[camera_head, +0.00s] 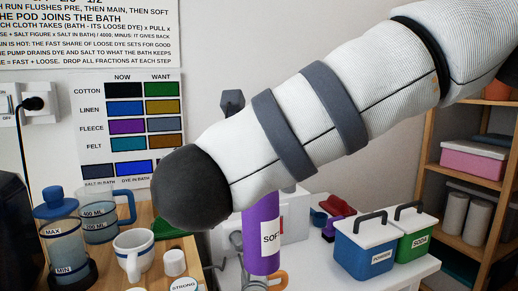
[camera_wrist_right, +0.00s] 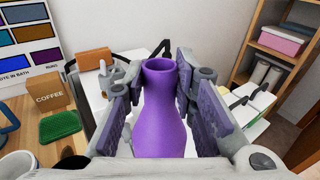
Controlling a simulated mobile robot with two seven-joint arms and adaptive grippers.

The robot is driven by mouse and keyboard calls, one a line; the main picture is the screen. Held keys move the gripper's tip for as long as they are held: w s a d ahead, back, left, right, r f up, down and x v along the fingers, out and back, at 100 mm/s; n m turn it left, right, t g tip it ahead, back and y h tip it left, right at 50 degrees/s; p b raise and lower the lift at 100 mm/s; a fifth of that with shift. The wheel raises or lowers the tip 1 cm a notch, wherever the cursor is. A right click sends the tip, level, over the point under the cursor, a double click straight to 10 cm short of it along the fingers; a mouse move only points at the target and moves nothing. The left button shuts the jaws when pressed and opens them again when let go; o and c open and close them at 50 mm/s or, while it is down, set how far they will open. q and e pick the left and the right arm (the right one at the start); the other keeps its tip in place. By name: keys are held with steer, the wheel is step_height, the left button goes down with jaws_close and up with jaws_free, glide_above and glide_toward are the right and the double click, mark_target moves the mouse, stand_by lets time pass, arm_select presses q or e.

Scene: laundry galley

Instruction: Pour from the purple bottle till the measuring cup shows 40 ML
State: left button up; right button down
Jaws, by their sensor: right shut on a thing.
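The purple bottle (camera_head: 262,238), with a white label reading "SOFT", stands upright below my right arm in the head view. In the right wrist view the purple bottle (camera_wrist_right: 165,122) shows its open, uncapped mouth between the fingers of my right gripper (camera_wrist_right: 158,92), which is shut on it. The clear measuring cup (camera_head: 108,226) has a blue handle and marks reading 400 ML and 200 ML. It stands at the left on the wooden top, partly hidden by a blue-lidded container; I cannot make out its level. My left gripper is not in view.
The container marked MAX and MIN (camera_head: 64,245), a white mug (camera_head: 134,255) and a small white cup (camera_head: 174,262) stand near the measuring cup. The blue bin (camera_head: 362,252) and green bin (camera_head: 412,240) are at the right. A coffee box (camera_wrist_right: 50,97) and green sponge (camera_wrist_right: 60,126) show in the wrist view.

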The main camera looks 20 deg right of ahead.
mark_target(253, 221)
steer(key=shift+f+n+g+y, duration=0.35)
steer(key=shift+f+g, duration=0.35)
steer(key=shift+f, duration=1.25)
steer(key=shift+n+g, duration=0.35)
steer(key=shift+g, duration=0.35)
steer(key=shift+f, duration=4.4)
steer(key=shift+f+n+g+y, duration=0.2)
steer(key=shift+n+g+y, duration=0.15)
steer(key=shift+g, duration=0.45)
steer(key=shift+w+f+n+g, duration=0.1)
steer(key=shift+f+n+g, duration=0.25)
steer(key=shift+f+g, duration=0.95)
steer(key=shift+w+f+n+g+y, duration=0.2)
steer(key=shift+f+n+g+y, duration=0.1)
steer(key=shift+f+g, duration=0.8)
steer(key=shift+w+f+n+g+y, duration=0.25)
steer(key=shift+f+g, duration=0.45)
steer(key=shift+f, duration=0.8)
